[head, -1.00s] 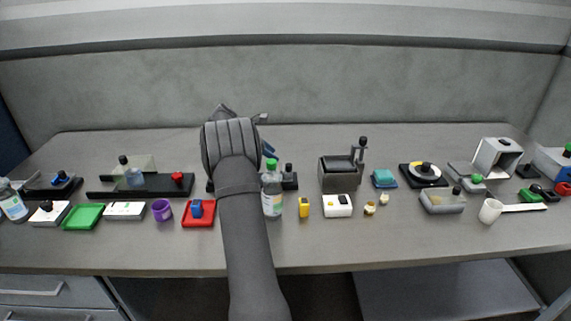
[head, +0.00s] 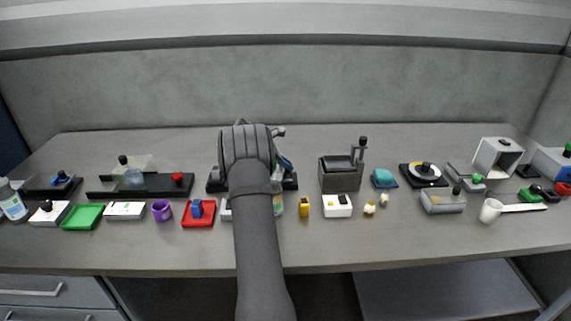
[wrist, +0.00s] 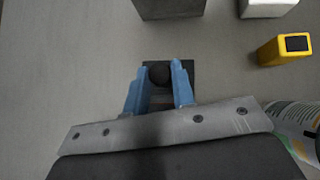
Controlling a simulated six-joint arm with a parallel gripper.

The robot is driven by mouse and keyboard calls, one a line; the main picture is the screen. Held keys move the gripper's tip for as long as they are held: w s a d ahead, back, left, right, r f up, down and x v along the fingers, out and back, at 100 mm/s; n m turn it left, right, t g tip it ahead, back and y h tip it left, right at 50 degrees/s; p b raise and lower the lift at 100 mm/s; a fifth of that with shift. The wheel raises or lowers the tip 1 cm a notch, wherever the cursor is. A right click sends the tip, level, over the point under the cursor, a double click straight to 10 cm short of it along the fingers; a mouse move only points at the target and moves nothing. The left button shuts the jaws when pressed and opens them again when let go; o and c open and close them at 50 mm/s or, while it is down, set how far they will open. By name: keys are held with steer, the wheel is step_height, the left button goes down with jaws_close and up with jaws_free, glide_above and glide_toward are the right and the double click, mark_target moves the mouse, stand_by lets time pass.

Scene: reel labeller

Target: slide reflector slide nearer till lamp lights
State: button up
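My gripper (wrist: 160,85) has two blue fingers, one on each side of a round black knob (wrist: 159,75) in the wrist view. The knob is on a small dark block (wrist: 184,70), which I take to be the reflector slide. I cannot tell whether the fingers touch the knob. In the head view my arm covers the middle of a long dark base (head: 213,184); its right end (head: 291,184) shows beside the arm. A blue finger (head: 287,166) shows there. I cannot make out a lit lamp; the arm may hide it.
A bottle (head: 278,206) is mostly behind my arm; it shows in the wrist view (wrist: 300,120). A yellow block (head: 304,207) and a white box (head: 337,206) stand right of it. A dark grey box (head: 340,176) with a lever stands behind. A red tray (head: 198,222) lies left.

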jaws_close()
steer(key=shift+a, duration=2.5)
steer(key=o, duration=0.8)
jaws_free()
steer(key=v, duration=1.7)
steer(key=shift+a+r, duration=0.15)
steer(key=shift+r, duration=0.05)
